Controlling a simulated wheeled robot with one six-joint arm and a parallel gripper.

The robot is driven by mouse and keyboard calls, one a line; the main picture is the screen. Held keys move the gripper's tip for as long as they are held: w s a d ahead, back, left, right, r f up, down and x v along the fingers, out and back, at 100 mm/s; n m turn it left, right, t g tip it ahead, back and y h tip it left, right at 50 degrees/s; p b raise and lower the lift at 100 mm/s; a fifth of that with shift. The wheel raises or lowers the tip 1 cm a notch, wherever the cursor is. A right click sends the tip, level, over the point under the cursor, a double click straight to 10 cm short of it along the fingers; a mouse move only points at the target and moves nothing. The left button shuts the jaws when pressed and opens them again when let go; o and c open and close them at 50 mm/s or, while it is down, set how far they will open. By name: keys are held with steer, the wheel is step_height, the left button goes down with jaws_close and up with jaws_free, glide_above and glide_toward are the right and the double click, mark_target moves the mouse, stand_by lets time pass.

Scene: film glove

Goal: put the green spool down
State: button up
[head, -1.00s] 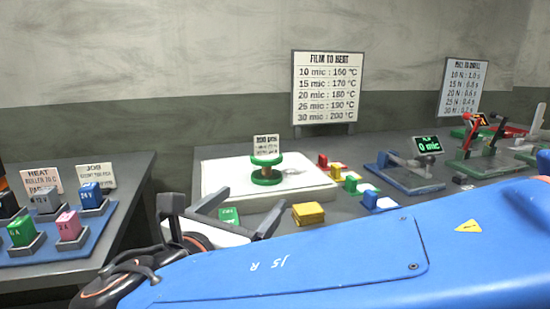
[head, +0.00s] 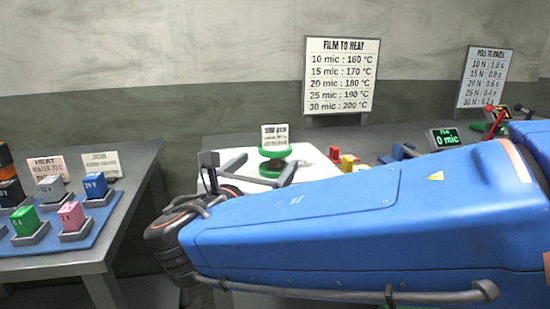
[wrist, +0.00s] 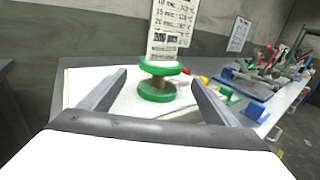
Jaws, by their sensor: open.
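The green spool (head: 272,169) stands upright on the white board (head: 222,187), with a small white sign just behind it or on it. It has green flanges and a brown core, and also shows in the wrist view (wrist: 157,89). My gripper (head: 262,170) is open and empty. In the wrist view its two fingers (wrist: 160,82) are spread wide, one to each side of the spool, with clear gaps. I cannot tell from this view how far the fingertips are from the spool. My blue arm hides the front of the board in the head view.
A blue tray (head: 88,238) with coloured blocks lies on the left table. A thickness gauge reading "0 mic" (head: 445,138) and red and yellow blocks (head: 347,162) are to the right. A FILM TO HEAT sign (head: 341,76) stands behind.

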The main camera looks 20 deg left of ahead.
mark_target(274, 139)
steer(key=shift+w+d+r, duration=0.1)
steer(key=shift+w, duration=1.6)
steer(key=shift+w+r, duration=0.1)
steer(key=shift+w, duration=1.55)
steer(key=c, duration=1.3)
steer(key=shift+r, duration=0.55)
step_height(274, 139, up, 2)
steer(key=shift+r, duration=0.2)
steer(key=s, duration=1.7)
steer(key=shift+s+a, duration=0.35)
steer(key=shift+s, duration=0.25)
